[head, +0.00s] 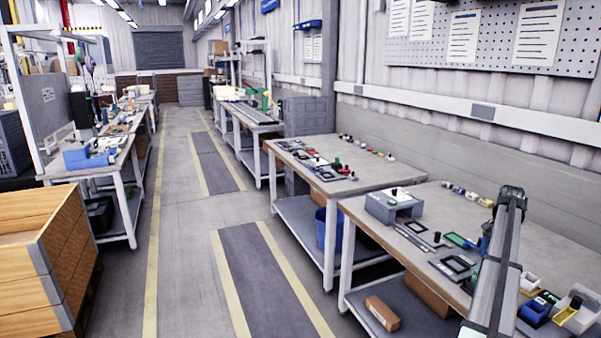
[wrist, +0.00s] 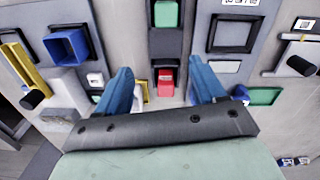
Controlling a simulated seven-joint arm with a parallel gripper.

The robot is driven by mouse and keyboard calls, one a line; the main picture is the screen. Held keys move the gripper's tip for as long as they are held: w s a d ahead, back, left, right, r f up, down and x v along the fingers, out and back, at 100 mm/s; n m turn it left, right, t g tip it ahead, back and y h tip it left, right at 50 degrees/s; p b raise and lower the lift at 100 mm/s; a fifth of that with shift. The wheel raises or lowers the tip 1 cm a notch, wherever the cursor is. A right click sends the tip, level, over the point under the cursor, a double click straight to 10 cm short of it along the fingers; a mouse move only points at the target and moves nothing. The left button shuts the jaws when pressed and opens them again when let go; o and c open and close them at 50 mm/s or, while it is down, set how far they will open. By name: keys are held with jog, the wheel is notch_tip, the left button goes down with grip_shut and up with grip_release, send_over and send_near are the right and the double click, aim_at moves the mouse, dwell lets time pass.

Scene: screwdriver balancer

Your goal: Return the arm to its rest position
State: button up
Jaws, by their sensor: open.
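In the wrist view my gripper (wrist: 163,84) has its two blue fingers spread apart, with nothing held between them. It hangs over a workbench with fixtures. A red block (wrist: 166,82) in a dark holder shows beyond the gap between the fingers, and I cannot tell how far below them it is. In the head view my grey arm reaches over the near right workbench (head: 420,262), and my gripper is not clearly seen there.
Around the fingers lie a green block (wrist: 166,13), a blue open box (wrist: 67,47), a yellow bar (wrist: 24,68) and a dark-framed plate (wrist: 233,33). Small bins (head: 537,308) stand at the bench's right end. A grey box (head: 394,205) stands at its left. The floor aisle is clear.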

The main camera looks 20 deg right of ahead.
jog(key=w+a+f+n, duration=0.2)
jog(key=w+a+f, duration=0.3)
jog(key=a+f, duration=0.45)
jog(key=w+a+f+n, duration=0.2)
jog(key=w+a+f, duration=0.35)
jog(key=a, duration=0.75)
jog(key=s+a+f+n+g+y, duration=0.1)
jog(key=s+a+f+n+g, duration=0.2)
jog(key=a+f, duration=1.8)
jog(key=s+a+f+n, duration=0.2)
jog(key=s+a+f, duration=0.1)
jog(key=a, duration=0.4)
jog(key=s+a+f+n, duration=0.1)
jog(key=s+a+f, duration=0.25)
jog(key=a, duration=0.25)
jog(key=s+a+f+n+g, duration=0.1)
jog(key=s+a+f+n, duration=0.2)
jog(key=s+a, duration=0.6)
jog(key=s+a+f+n+g+h, duration=0.1)
jog(key=s+a+f, duration=0.5)
jog(key=s, duration=0.9)
jog(key=a+n+g, duration=0.1)
jog(key=a+n, duration=0.1)
jog(key=a, duration=0.1)
jog(key=shift+s+a, duration=0.35)
